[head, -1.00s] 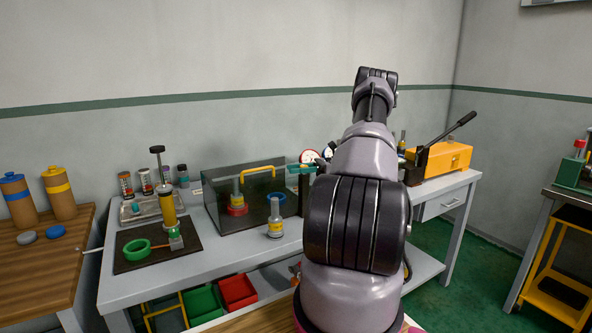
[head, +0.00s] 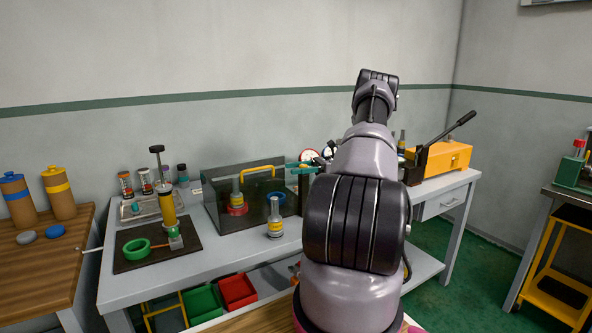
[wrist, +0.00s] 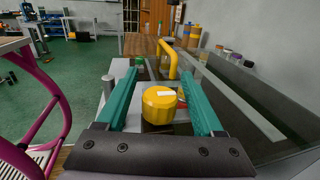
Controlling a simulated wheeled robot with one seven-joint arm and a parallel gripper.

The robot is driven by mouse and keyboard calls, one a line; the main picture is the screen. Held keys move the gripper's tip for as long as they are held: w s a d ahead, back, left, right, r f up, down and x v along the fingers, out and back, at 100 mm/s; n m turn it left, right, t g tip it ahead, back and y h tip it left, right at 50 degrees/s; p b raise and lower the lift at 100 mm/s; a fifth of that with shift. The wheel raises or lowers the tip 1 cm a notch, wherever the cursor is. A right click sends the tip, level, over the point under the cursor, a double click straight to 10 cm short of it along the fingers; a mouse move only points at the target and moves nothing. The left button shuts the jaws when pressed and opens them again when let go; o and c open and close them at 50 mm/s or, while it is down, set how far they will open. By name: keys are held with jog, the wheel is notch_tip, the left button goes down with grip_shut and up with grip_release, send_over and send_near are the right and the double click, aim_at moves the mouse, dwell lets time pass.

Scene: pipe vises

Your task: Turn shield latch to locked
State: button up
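The shield (head: 222,213) is a dark see-through box with a yellow bar handle (head: 262,170) on top, standing on the grey bench. In the wrist view a yellow faceted knob with a white mark (wrist: 159,104), which looks like the shield latch, sits between the teal fingers of my gripper (wrist: 160,75). A gap shows between the knob and each finger, so my gripper is open around it and not clamped. The yellow handle also shows beyond the knob in the wrist view (wrist: 172,60). In the head view my arm hides the knob, and only part of the teal gripper shows (head: 303,168).
A pipe vise with a green ring (head: 137,248) is on a dark mat to the left. An orange box with a black lever (head: 445,157) stands at the bench's right end.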

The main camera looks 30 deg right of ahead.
jog(key=v, duration=1)
jog(key=shift+d, duration=0.4)
jog(key=shift+s, duration=0.1)
jog(key=s+a+r+n+g+h, duration=0.2)
jog(key=a+r+n+h, duration=0.25)
jog(key=a+r, duration=0.65)
jog(key=s+a+r+n+g+h, duration=0.25)
jog(key=a+r+n+h, duration=0.2)
jog(key=a+r, duration=0.65)
jog(key=s+a+r+n+t+h, duration=0.3)
jog(key=s+a, duration=0.4)
jog(key=s, duration=0.4)
jog(key=s+a+r+n+t+h, duration=0.2)
jog(key=s+a, duration=0.6)
jog(key=s, duration=0.4)
jog(key=n+t+h, duration=0.1)
jog(key=n+t, duration=0.1)
jog(key=t, duration=0.1)
jog(key=shift+r+h, duration=0.3)
jog(key=shift+r, duration=0.05)
